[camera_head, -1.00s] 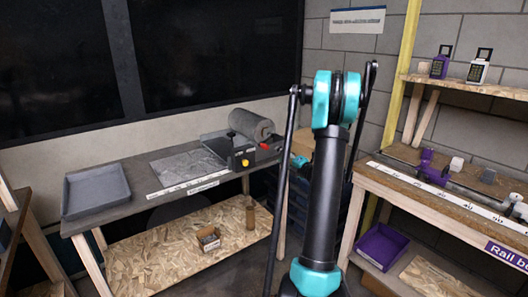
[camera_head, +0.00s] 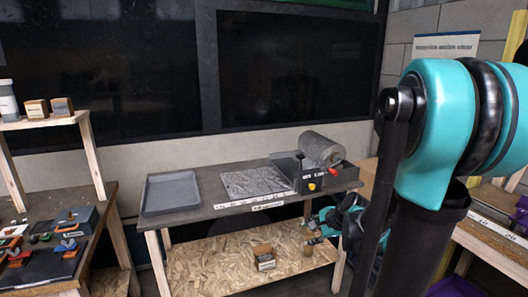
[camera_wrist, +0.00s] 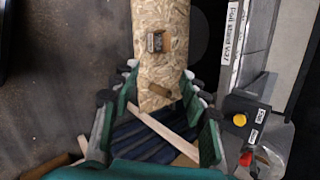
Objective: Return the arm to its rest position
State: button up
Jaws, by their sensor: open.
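My arm's large teal joint and black links fill the right of the head view. My gripper (camera_wrist: 161,78) shows in the wrist view with its green, dark-padded fingers spread apart. Nothing is held between them. Beyond the fingers lie the chipboard lower shelf (camera_wrist: 160,28), a small box (camera_wrist: 158,42) and a brown cylinder (camera_wrist: 160,91), all apart from the fingers as far as I can tell. In the head view, a teal part low behind my arm seems to be the wrist end, near the bench's right end. The fingers there are too small to judge.
The grey bench holds a grey tray (camera_head: 172,207), a textured plate (camera_head: 253,183) and a machine with a roll (camera_head: 320,148); its buttons show close on the right in the wrist view (camera_wrist: 240,120). A left bench (camera_head: 45,285) holds coloured parts. A right bench stands behind my arm.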

jog(key=s+d+f+n+g+h, duration=0.1)
jog(key=s+f+n+h, duration=0.1)
jog(key=s+n, duration=0.6)
jog(key=s+d+f+n+g+h, duration=0.1)
jog(key=s+d+f+n+h, duration=0.1)
jog(key=s+n, duration=0.5)
jog(key=shift+s+f+n+g+h, duration=0.3)
jog(key=shift+s+f+n+h, duration=0.1)
jog(key=shift+f+n, duration=0.1)
dwell(0.4)
